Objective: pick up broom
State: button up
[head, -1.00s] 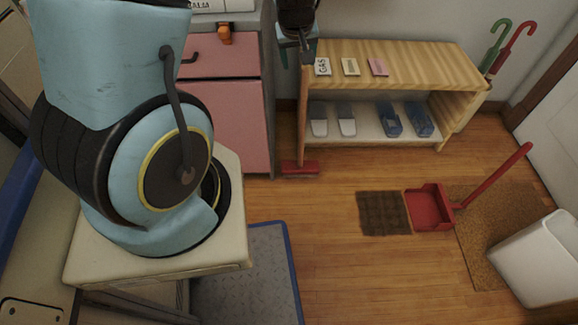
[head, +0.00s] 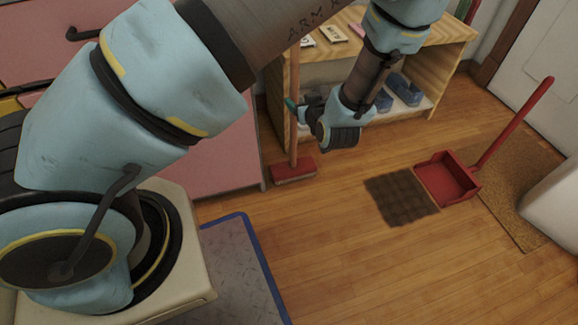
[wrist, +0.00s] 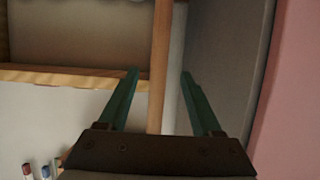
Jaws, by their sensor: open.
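The broom (head: 293,171) stands upright against the end of the wooden shelf, its red head on the floor and its thin wooden handle rising behind my arm. My gripper (head: 292,104) is at the handle, partway up, in the head view. In the wrist view, my gripper (wrist: 160,74) has its two green fingers open, and the broom handle (wrist: 161,60) runs between them in the picture, with a gap on each side. I cannot tell exactly how deep the handle sits between the fingers. The handle's top is hidden by my arm.
A wooden shelf (head: 437,75) with shoes stands right behind the broom. A pink cabinet (head: 222,150) is to its left. A red dustpan (head: 447,178), a dark mat (head: 401,199), a brown mat (head: 515,205) and a white bin (head: 556,208) lie to the right. Floor in front is clear.

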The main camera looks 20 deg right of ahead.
aim_at(291, 92)
jog(key=b+x, duration=0.3)
jog(key=x, duration=0.6)
jog(key=shift+w+f, duration=0.15)
jog(key=shift+w, duration=0.1)
jog(key=shift+c, duration=0.2)
grip_shut()
jog(key=shift+d, duration=0.1)
dwell(0.8)
